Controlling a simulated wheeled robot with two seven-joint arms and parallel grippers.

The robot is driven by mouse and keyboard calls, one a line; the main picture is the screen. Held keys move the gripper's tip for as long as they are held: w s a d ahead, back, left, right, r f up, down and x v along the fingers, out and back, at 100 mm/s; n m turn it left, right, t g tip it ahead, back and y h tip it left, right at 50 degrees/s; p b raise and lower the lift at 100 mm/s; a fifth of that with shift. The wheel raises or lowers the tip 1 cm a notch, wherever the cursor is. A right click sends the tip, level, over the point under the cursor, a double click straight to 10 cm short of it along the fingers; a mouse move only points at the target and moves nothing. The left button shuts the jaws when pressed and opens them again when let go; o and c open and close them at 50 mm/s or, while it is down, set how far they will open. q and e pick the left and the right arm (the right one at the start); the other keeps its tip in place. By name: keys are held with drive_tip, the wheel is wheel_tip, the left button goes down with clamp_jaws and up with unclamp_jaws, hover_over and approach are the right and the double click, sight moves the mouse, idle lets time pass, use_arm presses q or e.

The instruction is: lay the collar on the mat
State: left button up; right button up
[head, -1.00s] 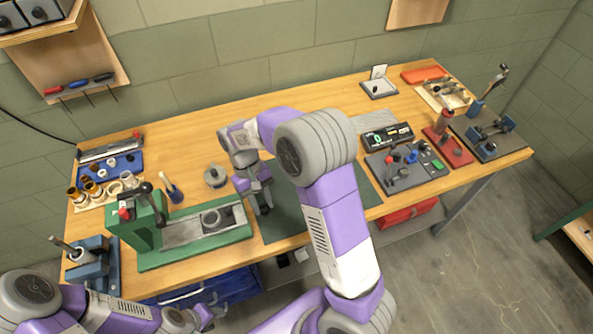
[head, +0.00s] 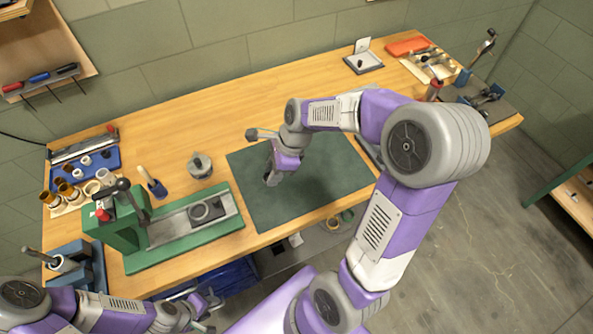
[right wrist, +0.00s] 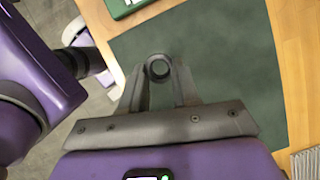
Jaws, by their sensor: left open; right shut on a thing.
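The dark green mat (head: 335,185) lies flat on the workbench, and it fills much of the right wrist view (right wrist: 230,60). My right gripper (head: 270,180) is over the left part of the mat. In the right wrist view its fingertips (right wrist: 158,72) are shut on the collar (right wrist: 158,60), a small dark grey ring with its hole facing the camera. I cannot tell how high the collar is above the mat. In the head view the fingers hide it. My left gripper (head: 212,303) is open and empty, low in front of the bench.
A green fixture (head: 185,240) with a grey slide stands left of the mat. A grey round part (head: 200,166) and a blue brush-like tool (head: 154,184) are behind it. Cups (head: 75,190) stand at the far left. The mat's right part is bare.

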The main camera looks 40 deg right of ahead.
sight(271, 197)
wheel_tip(271, 197, down, 10)
drive_tip(key=b, duration=0.3)
drive_tip(key=shift+b, duration=0.4)
drive_tip(key=shift+f, duration=0.15)
drive_tip(key=o, duration=1)
drive_tip(key=shift+d+r, duration=0.1)
drive_tip(key=shift+r, duration=0.3)
drive_tip(key=p+v, duration=0.4)
drive_tip(key=v, duration=0.7)
drive_tip(key=shift+d+r, duration=0.1)
drive_tip(key=shift+r, duration=0.2)
